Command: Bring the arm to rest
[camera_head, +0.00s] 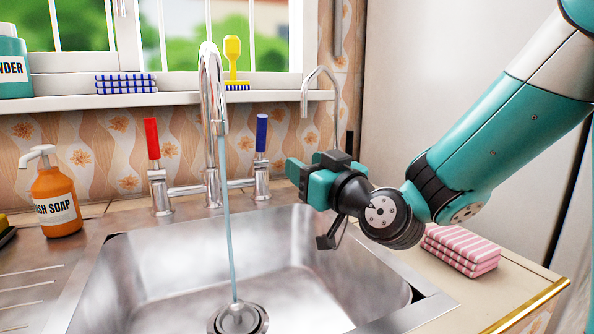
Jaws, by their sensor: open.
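My gripper (297,206) is in the middle of the view, above the back right part of the sink (165,256). Its two fingers are apart and nothing shows between them. My teal arm (497,135) reaches in from the upper right and bends at a dark wrist joint just right of the gripper. The gripper is right of the faucet's blue lever and does not appear to hold or touch anything.
Water runs from the tall faucet (210,120) into the sink. Its red lever (152,139) and blue lever (261,133) stand upright. A small curved spout (305,98) is behind my gripper. An orange soap bottle (56,202) stands left; folded striped cloths (461,247) lie right.

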